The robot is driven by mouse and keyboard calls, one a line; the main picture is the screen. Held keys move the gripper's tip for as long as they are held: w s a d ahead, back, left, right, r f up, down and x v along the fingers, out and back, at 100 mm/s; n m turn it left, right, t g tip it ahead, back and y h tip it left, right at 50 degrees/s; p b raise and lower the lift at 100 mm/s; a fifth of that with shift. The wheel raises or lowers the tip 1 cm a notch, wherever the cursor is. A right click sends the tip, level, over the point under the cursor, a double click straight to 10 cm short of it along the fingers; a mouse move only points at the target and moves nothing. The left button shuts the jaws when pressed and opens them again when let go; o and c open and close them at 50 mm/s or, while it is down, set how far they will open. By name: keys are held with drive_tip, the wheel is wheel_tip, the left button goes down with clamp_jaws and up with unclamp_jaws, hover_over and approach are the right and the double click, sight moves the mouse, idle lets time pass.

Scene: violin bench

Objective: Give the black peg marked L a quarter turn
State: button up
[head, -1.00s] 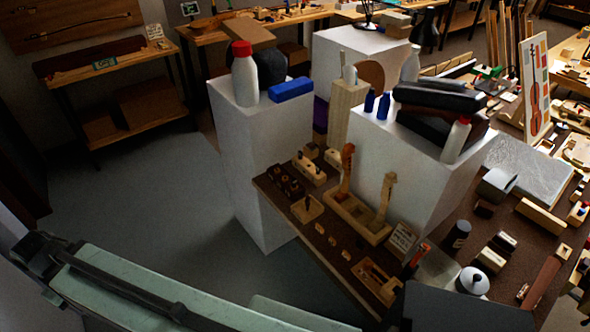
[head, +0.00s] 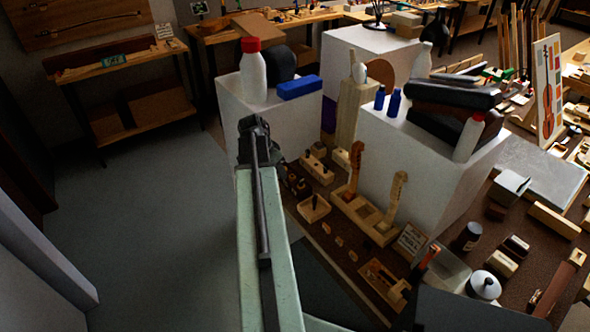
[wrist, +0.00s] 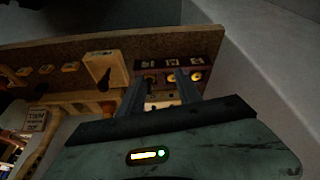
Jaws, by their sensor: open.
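In the wrist view, a dark peg (wrist: 104,79) stands in a light wooden block (wrist: 94,66). The same block shows in the head view (head: 309,214) near the left edge of the bench. I cannot read a letter L on any peg, so I cannot tell whether this is the named one. My gripper (wrist: 160,79) is open, its two fingers reaching toward a dark rack (wrist: 205,62) with pale labels and round holes. The block with the dark peg is left of the fingers, apart from them. In the head view my arm hides part of the rack, and I cannot make out the fingertips.
Violin necks stand in a wooden holder (head: 350,206) right of the block. White pedestals (head: 432,150) rise behind, one (head: 234,106) close beside my arm. A small sign (head: 410,240) and a wooden tray (head: 378,272) lie nearer. The floor at left is clear.

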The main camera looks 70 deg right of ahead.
drive_tip(key=m, duration=0.2)
hover_over(301, 177)
drive_tip(key=w+a, duration=0.1)
drive_tip(key=a, duration=0.1)
drive_tip(key=shift+g, duration=0.3)
drive_tip(key=b+x, duration=0.6)
drive_tip(key=x, duration=0.1)
drive_tip(key=shift+w+a+f+b, duration=0.15)
drive_tip(key=shift+w+a+b, duration=0.15)
drive_tip(key=shift+b, duration=0.1)
drive_tip(key=shift+s+d+f+b, duration=0.15)
drive_tip(key=shift+d+f+b, duration=0.05)
drive_tip(key=shift+f+b, duration=0.15)
drive_tip(key=shift+r, duration=0.1)
clamp_jaws()
